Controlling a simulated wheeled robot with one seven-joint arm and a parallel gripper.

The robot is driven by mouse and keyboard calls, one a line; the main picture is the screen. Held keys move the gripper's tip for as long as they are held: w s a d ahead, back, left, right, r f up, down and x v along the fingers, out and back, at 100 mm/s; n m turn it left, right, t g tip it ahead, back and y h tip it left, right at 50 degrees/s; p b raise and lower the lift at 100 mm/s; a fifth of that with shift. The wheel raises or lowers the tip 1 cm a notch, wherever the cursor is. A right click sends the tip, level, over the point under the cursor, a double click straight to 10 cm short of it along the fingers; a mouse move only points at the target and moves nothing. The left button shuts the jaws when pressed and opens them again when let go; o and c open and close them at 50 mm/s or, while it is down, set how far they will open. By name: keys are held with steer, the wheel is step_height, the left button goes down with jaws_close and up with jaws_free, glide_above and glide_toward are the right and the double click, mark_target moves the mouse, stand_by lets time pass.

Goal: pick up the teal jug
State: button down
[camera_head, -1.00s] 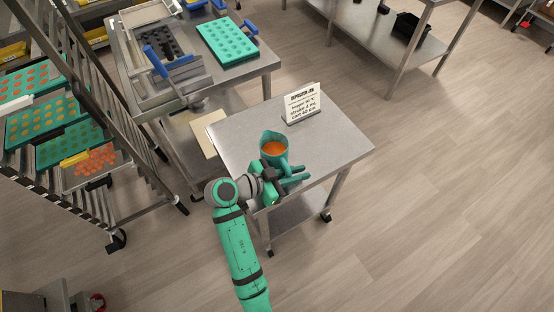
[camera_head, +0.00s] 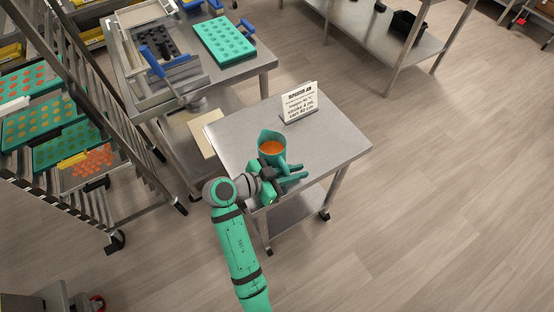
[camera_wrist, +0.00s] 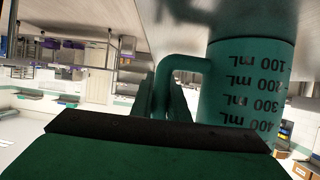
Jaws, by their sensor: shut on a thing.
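The teal jug (camera_head: 272,146) holds orange liquid and is upright at the near left part of the small steel table (camera_head: 335,145). In the wrist view the jug (camera_wrist: 250,85) shows dark millilitre marks, upside down in the picture, and its handle (camera_wrist: 178,62) reaches down between my fingers. My gripper (camera_head: 284,172) is at the near side of the jug, shut on its handle. In the wrist view my gripper (camera_wrist: 172,100) partly hides the lower handle. I cannot tell whether the jug's base touches the table.
A printed sign (camera_head: 300,101) stands at the table's back. Behind left is a steel bench with a teal mould tray (camera_head: 224,40). A rack (camera_head: 90,120) with trays of gummies stands at the left. The floor at the right is clear.

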mark_target(280, 156)
steer(key=shift+r, duration=0.15)
steer(key=shift+r, duration=0.25)
step_height(280, 156, up, 2)
steer(key=shift+r, duration=0.1)
steer(key=a+r, duration=0.1)
steer(key=r, duration=0.1)
steer(key=a+r, duration=0.4)
steer(key=shift+s+a+r, duration=0.1)
steer(key=shift+s+r, duration=0.15)
steer(key=shift+s, duration=0.05)
steer(key=s+a+r, duration=0.1)
steer(key=a+r, duration=0.2)
steer(key=a, duration=0.5)
steer(key=shift+a+r, duration=0.3)
steer(key=shift+a, duration=0.05)
steer(key=c, duration=2.5)
jaws_free()
steer(key=shift+s, duration=0.1)
steer(key=shift+d, duration=0.1)
jaws_close()
